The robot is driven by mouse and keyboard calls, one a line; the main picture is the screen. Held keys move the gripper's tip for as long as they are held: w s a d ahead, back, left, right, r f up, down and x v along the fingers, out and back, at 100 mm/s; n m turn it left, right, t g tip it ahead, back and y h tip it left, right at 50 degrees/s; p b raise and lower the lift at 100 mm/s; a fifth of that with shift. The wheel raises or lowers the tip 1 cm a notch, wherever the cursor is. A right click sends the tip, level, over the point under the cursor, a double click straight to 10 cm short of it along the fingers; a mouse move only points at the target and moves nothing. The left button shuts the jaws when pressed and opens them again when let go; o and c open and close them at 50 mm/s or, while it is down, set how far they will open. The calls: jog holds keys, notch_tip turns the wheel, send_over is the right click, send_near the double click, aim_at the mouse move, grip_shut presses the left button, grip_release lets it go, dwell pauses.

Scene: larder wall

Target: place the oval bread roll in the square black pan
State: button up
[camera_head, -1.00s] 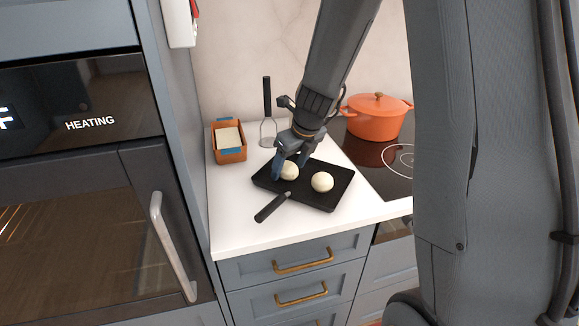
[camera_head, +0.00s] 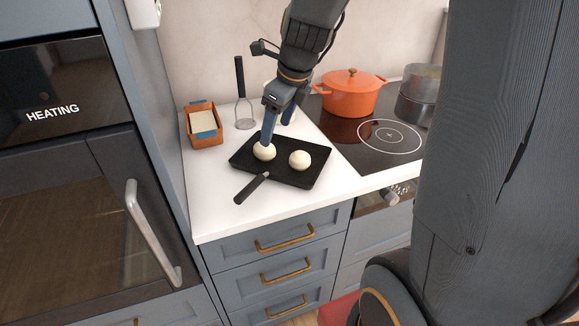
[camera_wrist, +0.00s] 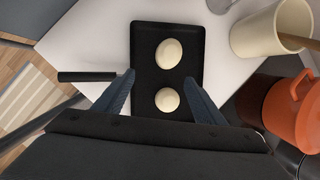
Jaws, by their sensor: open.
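The oval bread roll (camera_head: 264,151), pale and smooth, lies in the left half of the square black pan (camera_head: 296,182). In the wrist view the oval roll (camera_wrist: 168,53) rests on the pan floor (camera_wrist: 143,62), apart from a rounder roll (camera_wrist: 167,99). That round roll (camera_head: 299,160) sits to its right in the head view. My gripper (camera_head: 277,131) is open, with its blue fingers above and behind the oval roll; one finger overlaps the roll's upper edge in the head view.
The pan's black handle (camera_head: 252,188) points toward the counter front. A brown container (camera_head: 204,127) and a masher (camera_head: 242,95) stand behind left. An orange pot (camera_head: 351,97) and a metal pot (camera_head: 420,96) stand right. A cream mug (camera_wrist: 262,36) is behind. Front counter is clear.

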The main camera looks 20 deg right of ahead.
jog(key=s+f+n, duration=0.1)
jog(key=s+n, duration=0.2)
jog(key=n, duration=0.2)
jog(key=s+f+n+g, duration=0.1)
jog(key=s+f+n, duration=0.1)
jog(key=n, duration=0.3)
jog(key=s+a+f+n, duration=0.1)
jog(key=s+n, duration=0.3)
jog(key=n, duration=0.1)
jog(key=shift+a+f+g+h, duration=0.1)
jog(key=shift+f+g+h, duration=0.2)
jog(key=s+f+n+g, duration=0.1)
jog(key=s+f+n, duration=0.2)
jog(key=s+n, duration=0.4)
jog(key=shift+s+n+h, duration=0.4)
jog(key=shift+n, duration=2.7)
jog(key=shift+a, duration=0.1)
